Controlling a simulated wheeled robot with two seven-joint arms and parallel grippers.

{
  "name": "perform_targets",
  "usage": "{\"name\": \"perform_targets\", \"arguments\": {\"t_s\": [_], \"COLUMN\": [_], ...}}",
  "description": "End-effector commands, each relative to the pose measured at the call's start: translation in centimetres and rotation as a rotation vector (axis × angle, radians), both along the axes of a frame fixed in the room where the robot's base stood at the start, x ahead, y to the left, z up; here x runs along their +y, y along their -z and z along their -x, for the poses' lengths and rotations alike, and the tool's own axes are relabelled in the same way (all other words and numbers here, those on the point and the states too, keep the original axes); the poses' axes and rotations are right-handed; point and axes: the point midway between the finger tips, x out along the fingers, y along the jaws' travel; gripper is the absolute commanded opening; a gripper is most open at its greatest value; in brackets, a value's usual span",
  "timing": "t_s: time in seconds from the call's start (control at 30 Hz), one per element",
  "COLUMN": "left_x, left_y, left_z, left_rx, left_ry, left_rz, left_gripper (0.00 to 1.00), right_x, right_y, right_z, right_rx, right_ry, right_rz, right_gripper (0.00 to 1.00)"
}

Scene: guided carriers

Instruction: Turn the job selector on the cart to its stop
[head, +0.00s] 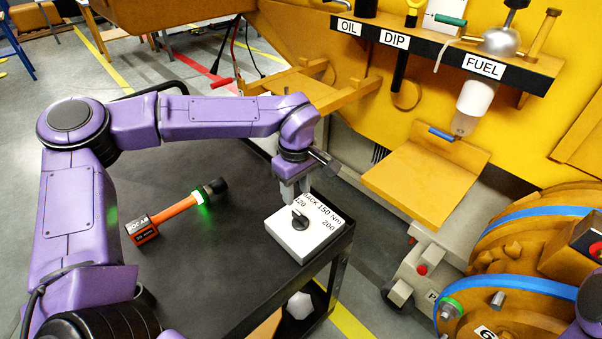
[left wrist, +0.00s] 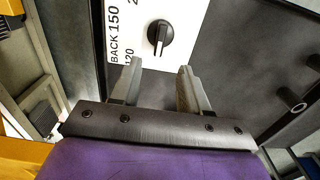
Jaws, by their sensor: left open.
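The job selector is a black knob (head: 299,219) on a white box (head: 312,245) at the right corner of the dark cart top (head: 215,270). The box bears the marks BACK, 120, 150 Nm and 200. In the left wrist view the knob (left wrist: 159,36) shows beyond my fingertips, its pale pointer line running along the grip. My left gripper (head: 291,197) is open and empty above the far edge of the box, apart from the knob. Its two fingers (left wrist: 157,78) are spread in the left wrist view. My right gripper is not in view.
An orange tool (head: 172,212) with a black head and a glowing green ring lies on the cart, left of the box. A yellow machine stands beyond, with a shelf (head: 440,50) labelled OIL, DIP and FUEL. Blue-banded yellow drums (head: 530,255) stand at the right.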

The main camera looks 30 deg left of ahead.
Motion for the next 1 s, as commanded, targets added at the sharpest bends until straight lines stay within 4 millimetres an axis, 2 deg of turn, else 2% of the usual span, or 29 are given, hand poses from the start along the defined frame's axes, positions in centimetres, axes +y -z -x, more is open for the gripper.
{"name": "perform_targets", "arguments": {"t_s": [0.1, 0.3, 0.47, 0.7, 0.77, 0.83, 0.87, 1.0], "left_x": [-0.1, -0.1, -0.1, -0.1, -0.1, -0.1, -0.1, -0.1], "left_y": [2.7, 6.3, 7.6, 7.7, 7.7, 7.7, 7.7, 7.7], "left_z": [0.1, 0.0, -0.1, -0.1, -0.1, -0.1, -0.1, -0.1], "left_rx": [0.006, 0.003, 0.0, 0.0, 0.0, 0.0, 0.0, 0.0], "left_ry": [0.002, 0.003, 0.002, 0.002, 0.002, 0.003, 0.003, 0.004], "left_rz": [0.0, -0.001, -0.001, -0.001, -0.001, -0.001, -0.001, -0.001], "left_gripper": [0.45, 0.45, 0.45, 0.45, 0.28, 0.06, 0.0, 0.0], "right_x": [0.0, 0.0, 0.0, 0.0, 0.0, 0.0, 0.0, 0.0], "right_y": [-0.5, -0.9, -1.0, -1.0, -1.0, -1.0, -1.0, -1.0], "right_z": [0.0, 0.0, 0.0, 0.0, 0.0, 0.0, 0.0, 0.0], "right_rx": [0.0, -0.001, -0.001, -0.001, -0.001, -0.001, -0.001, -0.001], "right_ry": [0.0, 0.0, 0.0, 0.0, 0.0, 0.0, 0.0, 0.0], "right_rz": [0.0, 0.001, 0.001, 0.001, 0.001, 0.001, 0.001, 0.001], "right_gripper": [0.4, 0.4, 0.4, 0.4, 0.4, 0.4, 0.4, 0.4]}}
